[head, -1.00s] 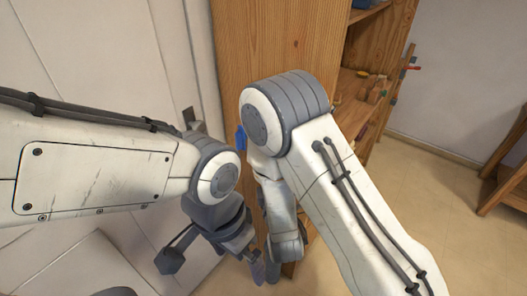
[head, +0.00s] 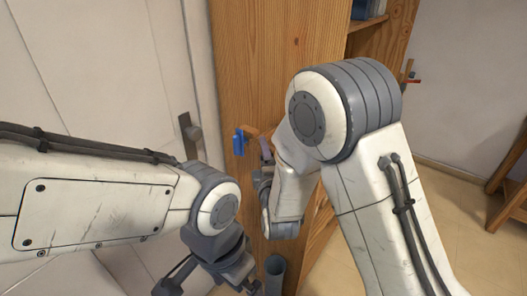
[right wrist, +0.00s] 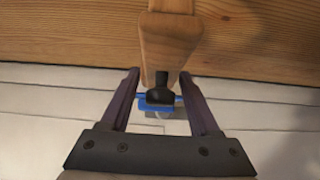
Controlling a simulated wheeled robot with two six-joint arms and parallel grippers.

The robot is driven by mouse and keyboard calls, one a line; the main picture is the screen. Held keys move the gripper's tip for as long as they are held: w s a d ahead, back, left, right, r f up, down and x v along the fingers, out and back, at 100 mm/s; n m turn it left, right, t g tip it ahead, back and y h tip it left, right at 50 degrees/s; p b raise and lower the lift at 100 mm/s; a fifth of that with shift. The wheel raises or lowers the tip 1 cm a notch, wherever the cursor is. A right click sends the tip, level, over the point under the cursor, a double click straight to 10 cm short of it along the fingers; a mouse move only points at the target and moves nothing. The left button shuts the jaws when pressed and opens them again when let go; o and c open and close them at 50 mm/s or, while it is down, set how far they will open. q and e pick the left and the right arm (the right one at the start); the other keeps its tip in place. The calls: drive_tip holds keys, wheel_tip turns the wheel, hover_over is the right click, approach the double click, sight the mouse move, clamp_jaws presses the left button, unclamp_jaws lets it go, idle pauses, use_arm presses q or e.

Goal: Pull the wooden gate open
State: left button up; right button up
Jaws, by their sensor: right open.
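A tall wooden panel (head: 262,60) stands upright at the centre of the head view; I cannot tell whether it is the gate. A short wooden handle-like piece (head: 251,131) with a blue part (head: 239,141) juts from it. In the right wrist view the tapered wooden piece (right wrist: 170,40) points between the fingers, with a black end and the blue part (right wrist: 160,106) behind. My right gripper (head: 265,150) is open; its fingertips (right wrist: 161,85) lie to either side of the piece, with no clear contact. My left gripper (head: 236,275) is low and partly hidden; its jaws are unclear.
A white panelled door (head: 110,60) with a metal handle (head: 189,134) is at left. Wooden shelves (head: 368,25) are behind the panel at right. A grey-blue cylindrical thing (head: 275,272) shows low in the middle. Tiled floor (head: 445,210) lies open at right.

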drive_tip(key=shift+w, duration=0.25)
clamp_jaws()
idle(1.4)
